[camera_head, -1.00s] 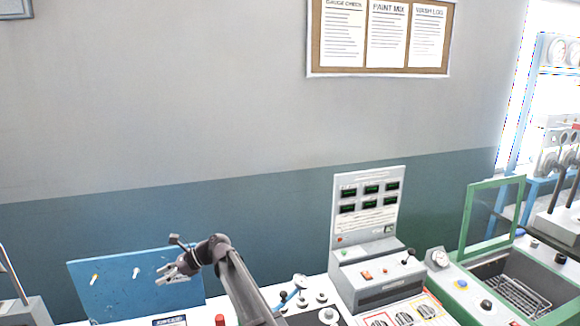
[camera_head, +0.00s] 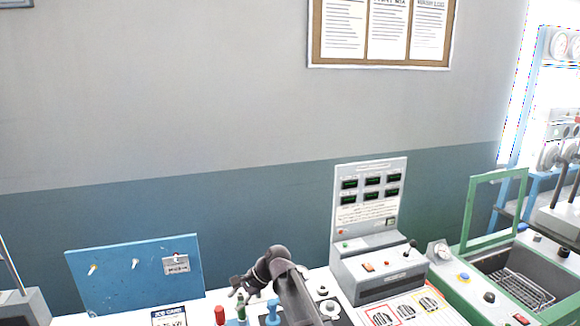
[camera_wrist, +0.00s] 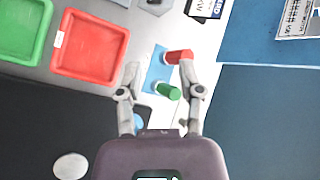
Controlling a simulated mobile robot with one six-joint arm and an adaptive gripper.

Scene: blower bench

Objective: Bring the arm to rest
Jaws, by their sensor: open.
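My gripper (camera_wrist: 160,80) is open in the wrist view, with its two fingers spread apart and nothing held between them. Below it in that view lie a red-capped item (camera_wrist: 178,57) and a green-capped item (camera_wrist: 168,91) on a light blue piece. In the head view my gripper (camera_head: 237,288) is low over the bench, left of the grey console, close to the red item (camera_head: 219,315) and the green item (camera_head: 241,309). My arm hides part of the bench there.
A blue board (camera_head: 110,275) with hooks and a hanging tag stands at the left. A grey console (camera_head: 380,270) with displays stands right of my arm. A green-framed basin (camera_head: 464,262) is farther right. Red (camera_wrist: 88,48) and green (camera_wrist: 22,28) trays show in the wrist view.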

